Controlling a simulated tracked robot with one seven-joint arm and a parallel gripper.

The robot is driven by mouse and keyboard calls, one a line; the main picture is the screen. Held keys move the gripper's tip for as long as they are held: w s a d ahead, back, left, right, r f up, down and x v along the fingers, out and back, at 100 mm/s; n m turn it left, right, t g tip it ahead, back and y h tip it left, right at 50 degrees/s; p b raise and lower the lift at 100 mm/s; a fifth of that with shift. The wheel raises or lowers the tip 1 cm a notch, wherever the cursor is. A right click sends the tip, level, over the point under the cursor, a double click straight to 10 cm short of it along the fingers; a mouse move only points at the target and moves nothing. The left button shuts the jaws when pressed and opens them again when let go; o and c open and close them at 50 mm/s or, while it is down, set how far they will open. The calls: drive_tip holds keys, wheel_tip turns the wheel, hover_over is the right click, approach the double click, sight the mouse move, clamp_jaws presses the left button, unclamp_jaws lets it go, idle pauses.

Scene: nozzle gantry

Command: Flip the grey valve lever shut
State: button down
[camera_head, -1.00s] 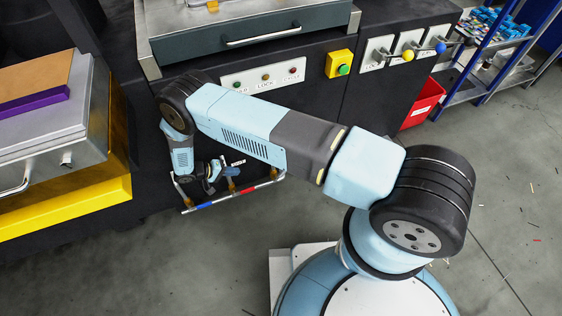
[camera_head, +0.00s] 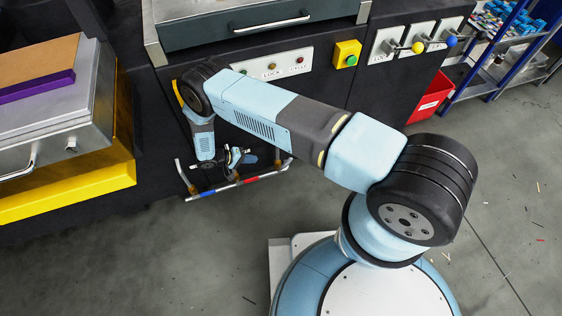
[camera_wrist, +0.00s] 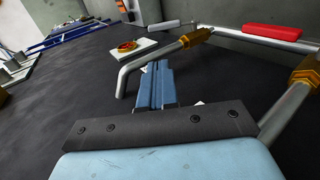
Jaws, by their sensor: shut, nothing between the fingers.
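Three levers stand side by side on white plates on the dark cabinet front at the upper right of the head view. The left one is the grey valve lever (camera_head: 390,47), beside a yellow-knobbed lever (camera_head: 418,47) and a blue-knobbed lever (camera_head: 451,41). My gripper (camera_head: 238,158) is low in front of the cabinet, well to the left of and below these levers, near a bent metal rail. In the wrist view my gripper (camera_wrist: 157,75) shows its blue fingers together and empty. I cannot make out the grey lever in the wrist view.
The metal rail (camera_head: 235,184) with blue and red bands runs close to my gripper; its tube (camera_wrist: 150,62) and brass-coloured fittings show in the wrist view. A yellow box with a green button (camera_head: 347,54), a red bin (camera_head: 431,97) and a blue-framed shelf stand around the levers. Open floor lies right.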

sight(287, 161)
drive_tip(key=x, duration=1.7)
drive_tip(key=shift+f, duration=0.1)
